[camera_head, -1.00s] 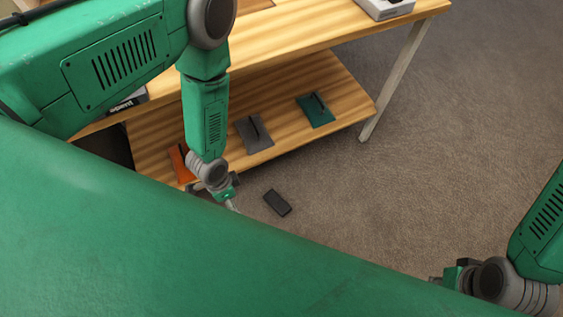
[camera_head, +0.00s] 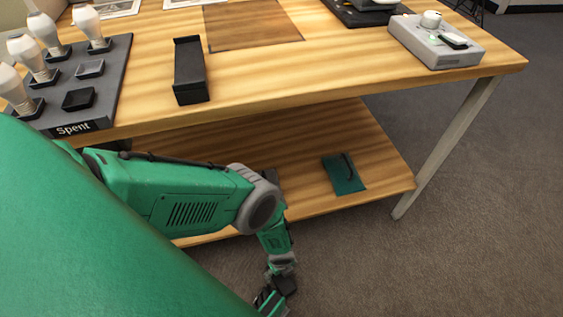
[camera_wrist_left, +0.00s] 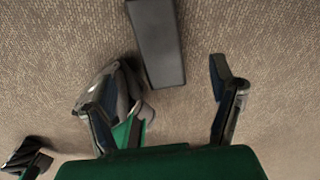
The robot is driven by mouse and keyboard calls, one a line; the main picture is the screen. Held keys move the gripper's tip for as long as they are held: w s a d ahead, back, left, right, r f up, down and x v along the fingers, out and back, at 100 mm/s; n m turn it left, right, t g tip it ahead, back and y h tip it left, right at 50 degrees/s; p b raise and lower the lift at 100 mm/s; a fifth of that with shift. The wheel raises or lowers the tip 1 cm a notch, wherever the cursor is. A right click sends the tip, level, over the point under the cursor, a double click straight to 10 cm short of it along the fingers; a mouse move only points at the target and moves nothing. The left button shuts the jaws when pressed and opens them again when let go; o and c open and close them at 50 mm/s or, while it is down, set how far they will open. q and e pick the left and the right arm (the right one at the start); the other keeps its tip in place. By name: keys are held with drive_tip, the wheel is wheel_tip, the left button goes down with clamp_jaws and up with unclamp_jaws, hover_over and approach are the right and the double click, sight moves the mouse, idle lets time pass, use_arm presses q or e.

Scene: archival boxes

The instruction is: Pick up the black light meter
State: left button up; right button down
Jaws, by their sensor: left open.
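A flat black rectangular block that looks like the light meter (camera_wrist_left: 157,42) lies on the carpet at the top middle of the left wrist view. A dark shape beside my gripper in the head view may be the same block, but it is hard to separate from the gripper. My left gripper (camera_wrist_left: 167,66) has its fingers spread apart, and the near end of the block appears between and beyond the fingertips. I see nothing held. In the head view, my left gripper (camera_head: 268,300) is low by the floor at the bottom edge, partly cut off.
The wooden table (camera_head: 320,85) holds a black holder (camera_head: 190,72), a grey device (camera_head: 437,40) and a rack marked "Spent" (camera_head: 75,128). Its lower shelf (camera_head: 300,130) holds a teal item (camera_head: 345,173). A pale table leg (camera_head: 445,150) stands right. Carpet to the right is clear.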

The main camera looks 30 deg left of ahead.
sight(281, 277)
use_arm(q)
drive_tip(key=f, duration=0.1)
drive_tip(key=f+b, duration=0.1)
drive_tip(key=shift+d+f, duration=0.2)
drive_tip(key=shift+f, duration=0.2)
drive_tip(key=shift+f+b, duration=0.2)
drive_tip(key=shift+b, duration=0.2)
drive_tip(key=shift+a+f, duration=0.15)
wheel_tip(281, 277, down, 5)
drive_tip(key=b, duration=0.3)
drive_tip(key=shift+s+r, duration=0.15)
drive_tip(key=shift+r, duration=0.05)
drive_tip(key=shift+f+b, duration=0.25)
drive_tip(key=shift+b, duration=0.2)
drive_tip(key=shift+d, duration=0.2)
use_arm(e)
wheel_tip(281, 277, down, 7)
drive_tip(key=shift+d, duration=0.4)
use_arm(q)
drive_tip(key=shift+a, duration=0.1)
use_arm(e)
drive_tip(key=shift+a+r, duration=0.1)
use_arm(q)
drive_tip(key=shift+f, duration=0.1)
use_arm(e)
drive_tip(key=shift+a+r, duration=0.1)
drive_tip(key=shift+a, duration=0.15)
